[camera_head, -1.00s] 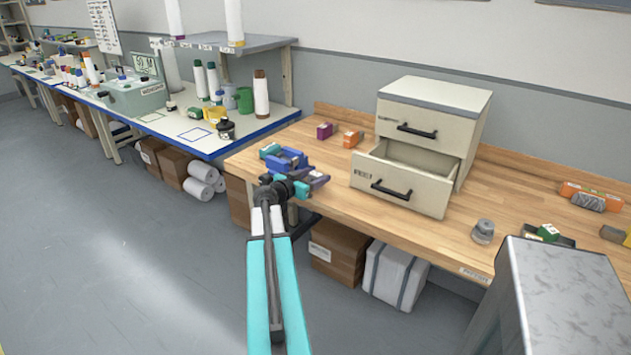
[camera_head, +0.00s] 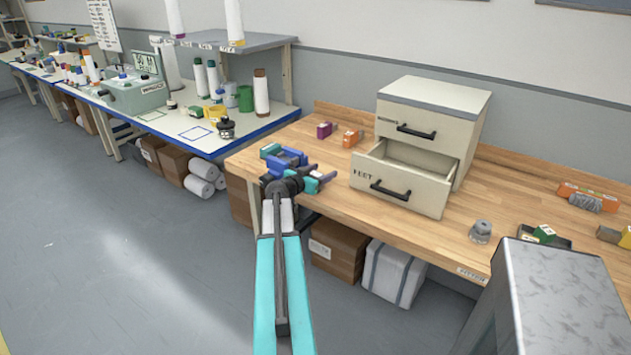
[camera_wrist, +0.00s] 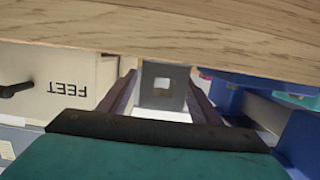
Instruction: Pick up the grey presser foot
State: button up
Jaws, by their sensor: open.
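My gripper (camera_wrist: 163,82) is open, its two dark fingers pointing toward the bench top. Between the fingers in the wrist view is a grey plate-like piece (camera_wrist: 150,98) with a square hole; it looks like the grey presser foot. I cannot tell whether the fingers touch it. In the head view my gripper (camera_head: 328,177) is at the bench's front left edge, left of the open drawer, and the grey piece cannot be made out there.
The wooden bench (camera_head: 345,210) carries a cabinet with its FEET drawer (camera_head: 400,188) pulled open, close right of my gripper. A blue item (camera_head: 285,158) with teal parts sits close left. A grey round item (camera_head: 480,231) is farther right.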

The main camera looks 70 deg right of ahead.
jog(key=c, duration=1.2)
jog(key=shift+r, duration=0.25)
jog(key=shift+a+r+b, duration=0.1)
jog(key=shift+r+b, duration=0.65)
jog(key=shift+r, duration=0.85)
jog(key=s+a+b, duration=0.1)
jog(key=s+a, duration=0.1)
jog(key=a, duration=0.2)
jog(key=s+a+b, duration=0.1)
jog(key=s+a, duration=0.1)
jog(key=a, duration=0.1)
jog(key=s+a+r+b, duration=0.1)
jog(key=s+a, duration=0.2)
jog(key=a, duration=0.1)
jog(key=shift+a, duration=0.3)
jog(key=shift+d+f+b, duration=0.1)
jog(key=shift+d+b, duration=0.05)
jog(key=shift+b, duration=1.2)
jog(key=b, duration=0.3)
jog(key=shift+s, duration=0.15)
